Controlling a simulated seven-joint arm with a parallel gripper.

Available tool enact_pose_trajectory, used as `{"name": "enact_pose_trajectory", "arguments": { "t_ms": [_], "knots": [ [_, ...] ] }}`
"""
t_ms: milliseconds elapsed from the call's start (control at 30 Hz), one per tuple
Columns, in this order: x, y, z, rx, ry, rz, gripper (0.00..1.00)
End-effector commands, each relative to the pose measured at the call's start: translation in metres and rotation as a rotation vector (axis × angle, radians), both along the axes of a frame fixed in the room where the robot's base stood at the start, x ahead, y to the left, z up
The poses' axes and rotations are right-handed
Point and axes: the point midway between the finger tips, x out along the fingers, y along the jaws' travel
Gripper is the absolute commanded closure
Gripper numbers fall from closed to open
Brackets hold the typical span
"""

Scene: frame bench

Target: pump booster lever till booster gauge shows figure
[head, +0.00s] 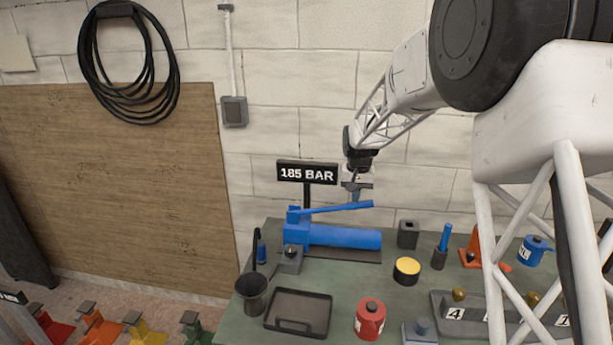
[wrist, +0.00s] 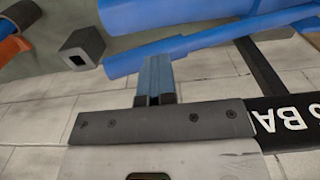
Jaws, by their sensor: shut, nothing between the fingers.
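The blue booster pump (head: 340,237) stands on the green bench, its body a horizontal cylinder. Its long blue lever (head: 335,208) runs right from the pump's top left, nearly level, rising slightly at its right end. A black sign (head: 307,173) on a post behind it reads 185 BAR. My gripper (head: 356,196) is shut and empty, pointing down at the lever's right end. Contact cannot be told. In the wrist view the shut fingers (wrist: 157,78) are close to the lever (wrist: 215,38), with the pump body (wrist: 165,14) beyond.
Around the pump stand a grey square socket block (head: 408,234), a yellow-topped black tin (head: 407,271), a red canister (head: 369,319), a black tray (head: 298,313) and a dark cup (head: 252,294). A numbered block (head: 470,308) is at right. The wall is close behind.

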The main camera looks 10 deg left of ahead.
Motion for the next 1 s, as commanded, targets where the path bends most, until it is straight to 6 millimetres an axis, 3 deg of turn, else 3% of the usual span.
{"name": "enact_pose_trajectory", "arguments": {
  "t_ms": [300,1000],
  "knots": [
    [0.000,0.000,0.024,0.000,0.000,0.000,1.00],
    [0.000,0.000,0.025,0.000,0.001,0.000,1.00]
  ]
}}
